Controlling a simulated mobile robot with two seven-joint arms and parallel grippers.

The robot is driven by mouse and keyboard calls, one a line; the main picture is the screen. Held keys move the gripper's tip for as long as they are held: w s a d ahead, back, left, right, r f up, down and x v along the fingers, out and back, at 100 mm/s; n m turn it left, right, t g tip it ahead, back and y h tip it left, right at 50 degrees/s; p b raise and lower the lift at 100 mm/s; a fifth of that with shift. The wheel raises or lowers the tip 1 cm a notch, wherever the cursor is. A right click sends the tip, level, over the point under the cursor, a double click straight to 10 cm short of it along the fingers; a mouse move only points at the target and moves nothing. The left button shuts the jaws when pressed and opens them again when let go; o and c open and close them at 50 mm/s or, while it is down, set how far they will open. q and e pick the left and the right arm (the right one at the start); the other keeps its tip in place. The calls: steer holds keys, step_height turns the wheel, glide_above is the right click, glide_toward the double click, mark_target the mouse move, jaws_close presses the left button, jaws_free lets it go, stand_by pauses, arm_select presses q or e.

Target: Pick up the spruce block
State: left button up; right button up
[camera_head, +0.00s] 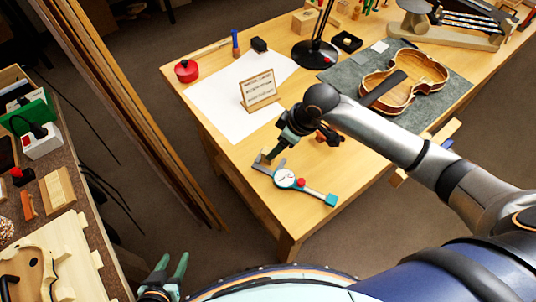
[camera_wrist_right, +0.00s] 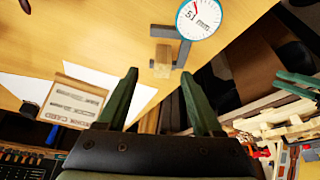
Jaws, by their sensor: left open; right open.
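A small pale wooden block, which looks like the spruce block (camera_wrist_right: 162,60), stands at the jaws of a dial caliper (camera_wrist_right: 185,38) in the right wrist view. The caliper (camera_head: 287,180) lies near the table's front edge in the head view; there the block is mostly hidden by my right gripper (camera_head: 272,151). My right gripper (camera_wrist_right: 159,74) is open, its green fingers apart and pointing toward the block, with nothing held. My left gripper (camera_head: 174,261) is open and empty at the bottom left, away from the table; it also shows at the right of the right wrist view (camera_wrist_right: 298,85).
A card on a stand (camera_head: 259,91) stands on white paper (camera_head: 215,105) beside my right gripper. A violin body (camera_head: 420,82) lies on a grey mat (camera_head: 450,95). A lamp base (camera_head: 315,54) stands behind. A cluttered side bench (camera_head: 75,215) is at left, with floor between.

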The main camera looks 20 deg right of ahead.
mark_target(269, 151)
steer(key=x, duration=0.4)
steer(key=shift+a, duration=0.35)
steer(key=shift+w+a+f, duration=0.1)
steer(key=shift+w+f, duration=0.1)
steer(key=shift+f, duration=0.35)
jaws_close()
